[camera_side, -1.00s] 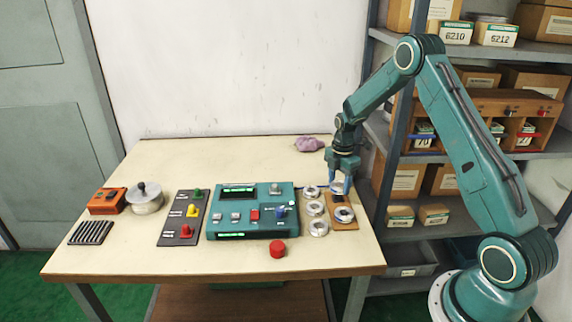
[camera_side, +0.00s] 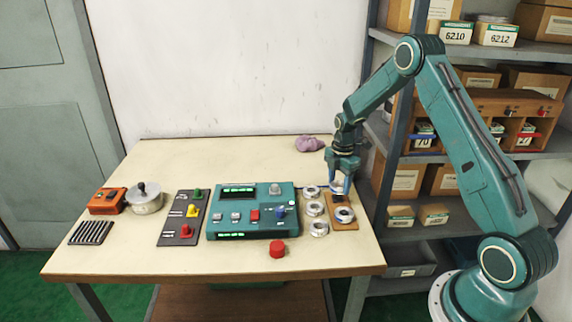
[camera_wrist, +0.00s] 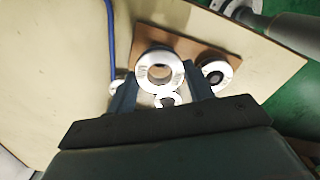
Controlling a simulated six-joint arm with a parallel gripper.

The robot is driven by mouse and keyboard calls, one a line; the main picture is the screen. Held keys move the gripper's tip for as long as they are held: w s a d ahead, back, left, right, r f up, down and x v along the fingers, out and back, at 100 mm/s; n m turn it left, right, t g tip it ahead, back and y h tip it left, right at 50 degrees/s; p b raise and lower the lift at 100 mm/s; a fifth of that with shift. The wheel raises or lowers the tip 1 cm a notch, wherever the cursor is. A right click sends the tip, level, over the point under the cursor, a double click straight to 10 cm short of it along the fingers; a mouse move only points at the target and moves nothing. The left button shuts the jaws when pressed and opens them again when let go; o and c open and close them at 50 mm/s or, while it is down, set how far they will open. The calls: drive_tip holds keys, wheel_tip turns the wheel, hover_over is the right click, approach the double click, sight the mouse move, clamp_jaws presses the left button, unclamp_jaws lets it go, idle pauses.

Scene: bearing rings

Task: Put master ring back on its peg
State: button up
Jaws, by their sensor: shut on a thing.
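My gripper (camera_side: 341,188) is shut on a silver ring (camera_wrist: 152,76), which I take to be the master ring. The ring lies flat between the two fingers, and its open bore shows in the wrist view. It is over the far part of a brown wooden board (camera_side: 346,225) at the table's right edge. I cannot tell whether it touches the board, and no free peg shows clearly. A second ring (camera_side: 344,215) with a dark centre lies on the near part of the board; it also shows in the wrist view (camera_wrist: 232,72).
Several loose silver rings (camera_side: 315,209) lie in a column just left of the board. Left of them is a teal test unit (camera_side: 245,222) with a lit display. A red button (camera_side: 277,249) stands in front. A mauve cloth (camera_side: 309,144) lies behind; the table's back middle is clear.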

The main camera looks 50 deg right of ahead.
drive_tip(key=shift+f, duration=1.7)
idle(1.6)
drive_tip(key=o, duration=1.3)
drive_tip(key=shift+o, duration=0.2)
drive_tip(key=shift+r, duration=3.7)
